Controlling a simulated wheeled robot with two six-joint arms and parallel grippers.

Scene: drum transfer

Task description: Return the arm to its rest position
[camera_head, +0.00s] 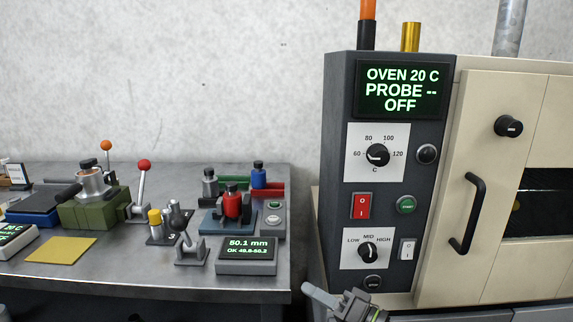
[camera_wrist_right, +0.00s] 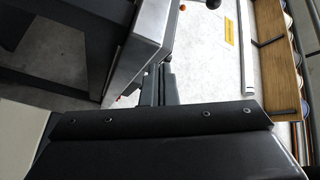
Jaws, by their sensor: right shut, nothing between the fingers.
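My right gripper (camera_head: 322,298) is at the bottom of the head view, just in front of the oven's lower left corner and right of the bench's end. It is shut and empty. In the right wrist view its two dark fingers (camera_wrist_right: 160,87) lie together, beside a bench edge. Most of my right arm is below the head view. My left arm and gripper are not in view.
The beige oven (camera_head: 440,285) stands at the right, its door shut and its display reading OFF. The steel bench (camera_head: 130,272) at the left holds several fixtures and a gauge display (camera_head: 247,254). In the wrist view, a wooden shelf (camera_wrist_right: 276,60) stands at the right.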

